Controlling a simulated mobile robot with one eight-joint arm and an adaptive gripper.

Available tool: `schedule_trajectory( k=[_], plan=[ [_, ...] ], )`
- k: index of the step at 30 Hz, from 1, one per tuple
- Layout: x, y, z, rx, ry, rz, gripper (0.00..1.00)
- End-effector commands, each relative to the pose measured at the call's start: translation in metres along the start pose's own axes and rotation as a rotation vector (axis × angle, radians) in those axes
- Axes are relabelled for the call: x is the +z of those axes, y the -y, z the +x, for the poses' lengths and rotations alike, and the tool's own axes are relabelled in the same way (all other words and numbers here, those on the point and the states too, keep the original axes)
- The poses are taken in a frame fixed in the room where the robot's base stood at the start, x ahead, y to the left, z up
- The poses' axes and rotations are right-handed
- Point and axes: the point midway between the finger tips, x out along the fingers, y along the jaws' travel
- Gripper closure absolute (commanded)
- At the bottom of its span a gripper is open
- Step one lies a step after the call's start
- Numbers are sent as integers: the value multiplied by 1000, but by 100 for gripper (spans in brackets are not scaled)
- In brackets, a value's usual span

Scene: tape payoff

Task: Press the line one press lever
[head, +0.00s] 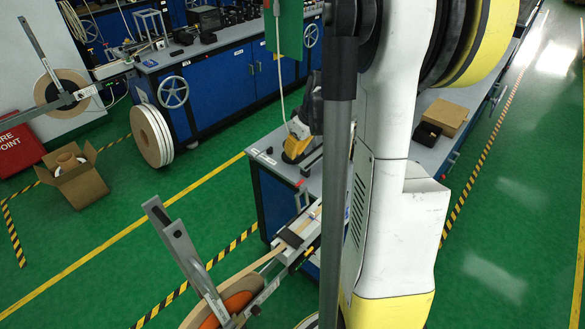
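My gripper is not in view; the large white and yellow arm links in the foreground are mine and cover the middle right. A yellow and grey device (297,143) sits on the near workbench (268,148), close to its left end. A dark grey part (311,97) rises above it and is partly hidden behind the vertical post. I cannot tell whether this device is the line one press or whether that part is its lever. A payoff reel with an orange hub (237,302) hangs off the near bench, with tan tape (262,259) running toward the bench.
A grey dancer arm (184,252) sticks up from the payoff. A second blue bench (210,75) stands behind, with a leaning white reel (150,135). An open carton (78,185) and red box (20,148) are at left. The green floor (130,205) between is clear.

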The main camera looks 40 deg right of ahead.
Motion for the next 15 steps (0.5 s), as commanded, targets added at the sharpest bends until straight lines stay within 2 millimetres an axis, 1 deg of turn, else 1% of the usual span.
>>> schedule_trajectory(
  k=[9,11,14,15],
  plan=[
    [0,0,4,-2,-1,-1,100],
    [0,0,9,-2,-1,-1,100],
    [1,0,23,-2,-1,-2,100],
    [1,0,30,-2,-1,-2,100]
  ],
)
